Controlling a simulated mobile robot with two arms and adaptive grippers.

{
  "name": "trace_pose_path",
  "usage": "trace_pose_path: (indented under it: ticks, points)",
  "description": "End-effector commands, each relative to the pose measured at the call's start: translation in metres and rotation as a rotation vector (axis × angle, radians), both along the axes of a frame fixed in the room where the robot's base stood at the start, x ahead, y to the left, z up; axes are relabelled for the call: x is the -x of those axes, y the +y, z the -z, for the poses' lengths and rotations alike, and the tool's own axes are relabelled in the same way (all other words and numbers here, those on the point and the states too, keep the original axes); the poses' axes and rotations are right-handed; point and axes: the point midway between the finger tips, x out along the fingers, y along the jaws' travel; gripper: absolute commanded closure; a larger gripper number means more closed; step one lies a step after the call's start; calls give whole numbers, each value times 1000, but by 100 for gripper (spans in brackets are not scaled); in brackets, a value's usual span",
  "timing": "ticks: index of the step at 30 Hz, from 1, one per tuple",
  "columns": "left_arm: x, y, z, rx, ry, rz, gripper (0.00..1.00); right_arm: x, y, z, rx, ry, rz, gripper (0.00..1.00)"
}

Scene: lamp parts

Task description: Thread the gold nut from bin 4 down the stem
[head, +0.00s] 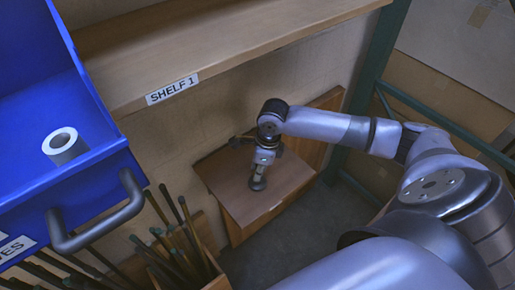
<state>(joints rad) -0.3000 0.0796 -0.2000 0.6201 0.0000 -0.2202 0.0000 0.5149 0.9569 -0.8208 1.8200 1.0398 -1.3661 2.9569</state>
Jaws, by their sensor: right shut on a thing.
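My right gripper (258,184) reaches in from the right and points down over the wooden top (222,178) of a low box or cabinet. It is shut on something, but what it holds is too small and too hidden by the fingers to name. A small dark and gold-coloured piece (237,141) shows just behind my wrist, partly covered; I cannot tell what it is. I cannot make out the gold nut, the stem or bin 4 for certain. My left gripper is out of view.
A blue bin (80,105) with a dark handle holds a white-topped roll or tube (62,143) at left. A wooden shelf labelled SHELF 1 (172,89) runs above. Several dark rods (175,235) stand below. A green metal frame (372,85) rises at right.

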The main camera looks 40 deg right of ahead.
Motion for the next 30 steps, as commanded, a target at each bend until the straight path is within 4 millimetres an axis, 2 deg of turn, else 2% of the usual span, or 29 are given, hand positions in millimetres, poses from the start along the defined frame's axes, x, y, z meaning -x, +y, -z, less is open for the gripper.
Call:
trace_pose_path:
  ticks: [1, 6, 22, 30]
  points:
    - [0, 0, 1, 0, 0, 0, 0, 6, 5, 7, -6, 17, 36, 100]
    - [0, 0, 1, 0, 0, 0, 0, 3, 11, 5, -11, 8, 73, 100]
    - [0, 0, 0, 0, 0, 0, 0, 4, 6, 5, -9, 10, 358, 100]
    - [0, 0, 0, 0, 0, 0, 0, 5, 3, 5, -3, 13, 384, 100]
